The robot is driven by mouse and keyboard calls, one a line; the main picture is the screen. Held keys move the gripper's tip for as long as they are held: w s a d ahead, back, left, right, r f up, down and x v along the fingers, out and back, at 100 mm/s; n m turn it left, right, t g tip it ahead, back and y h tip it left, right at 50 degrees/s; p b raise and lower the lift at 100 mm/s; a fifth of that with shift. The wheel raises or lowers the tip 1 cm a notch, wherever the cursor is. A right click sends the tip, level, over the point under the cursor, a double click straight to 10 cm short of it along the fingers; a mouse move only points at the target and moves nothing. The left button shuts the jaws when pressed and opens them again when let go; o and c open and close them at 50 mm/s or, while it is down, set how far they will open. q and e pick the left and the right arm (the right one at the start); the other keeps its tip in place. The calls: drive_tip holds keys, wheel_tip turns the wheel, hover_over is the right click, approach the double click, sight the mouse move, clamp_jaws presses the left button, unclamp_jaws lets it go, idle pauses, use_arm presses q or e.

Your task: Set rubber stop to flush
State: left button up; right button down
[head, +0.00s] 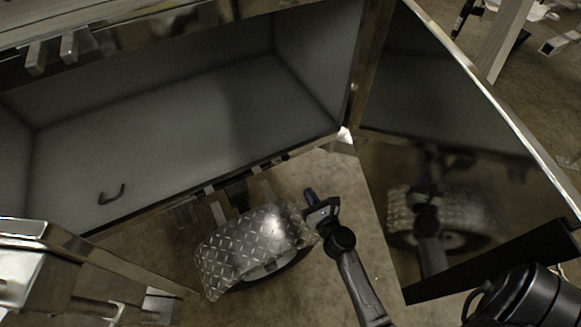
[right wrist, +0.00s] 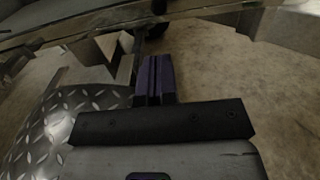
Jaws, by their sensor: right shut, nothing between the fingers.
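My right gripper (head: 309,196) is beside the right end of the diamond-plate fender (head: 245,245), below the front edge of the open trailer box (head: 180,140). In the right wrist view its dark purple fingers (right wrist: 154,80) are closed together with nothing between them. They point toward the metal lower edge of the box (right wrist: 110,28), apart from it. I cannot make out the rubber stop for certain in either view. My left gripper is not in view.
An open door panel (head: 450,130) with a mirror-like surface stands to the right of my right arm. A black handle-shaped piece (head: 111,195) lies inside the box. Metal brackets (head: 185,212) hang under the box edge. Bare floor (head: 345,180) lies around the gripper.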

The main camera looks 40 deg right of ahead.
sight(287, 159)
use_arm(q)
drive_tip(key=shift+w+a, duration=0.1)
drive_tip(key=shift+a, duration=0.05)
use_arm(e)
drive_tip(key=x, duration=1.2)
drive_tip(key=shift+w+d, duration=0.1)
drive_tip(key=shift+w, duration=0.25)
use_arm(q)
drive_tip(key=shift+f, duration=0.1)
